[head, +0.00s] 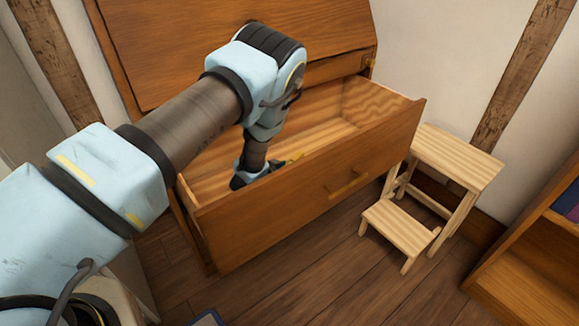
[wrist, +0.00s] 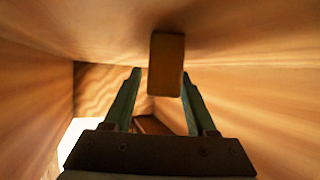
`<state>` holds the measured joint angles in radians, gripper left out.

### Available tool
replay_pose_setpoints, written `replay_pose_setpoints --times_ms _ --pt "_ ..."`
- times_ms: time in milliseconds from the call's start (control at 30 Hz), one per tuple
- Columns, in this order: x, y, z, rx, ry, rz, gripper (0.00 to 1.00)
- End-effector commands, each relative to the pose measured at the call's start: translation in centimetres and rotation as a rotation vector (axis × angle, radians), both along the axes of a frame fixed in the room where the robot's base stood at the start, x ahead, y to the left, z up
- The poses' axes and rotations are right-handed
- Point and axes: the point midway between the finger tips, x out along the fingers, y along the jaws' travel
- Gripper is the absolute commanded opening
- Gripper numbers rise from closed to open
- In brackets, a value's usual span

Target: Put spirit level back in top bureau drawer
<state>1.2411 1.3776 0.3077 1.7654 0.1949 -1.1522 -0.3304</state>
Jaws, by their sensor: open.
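The top bureau drawer (head: 330,190) is pulled out, and its pale wood inside shows. My gripper (head: 270,172) reaches down inside it, near the front panel. A tan block (wrist: 166,64), probably the end of the spirit level, lies just beyond the fingertips, close to a wooden drawer surface. I cannot tell whether it touches the fingers.
The bureau's sloped front (head: 230,40) stands behind the drawer. A pale wooden step stool (head: 455,160) stands to the right of the drawer. A low shelf (head: 535,265) is at the lower right. Plank floor (head: 330,270) lies clear in front.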

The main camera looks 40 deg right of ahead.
Motion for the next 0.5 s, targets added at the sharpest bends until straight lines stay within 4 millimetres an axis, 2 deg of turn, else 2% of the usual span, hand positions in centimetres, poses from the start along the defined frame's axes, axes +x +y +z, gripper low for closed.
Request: replay_pose_setpoints --times_ms 300,500 --pt "-1.4 4.3 2.3 0.000 0.000 0.002 0.57" --pt "-1.8 5.2 2.7 -0.001 0.000 0.001 0.57"
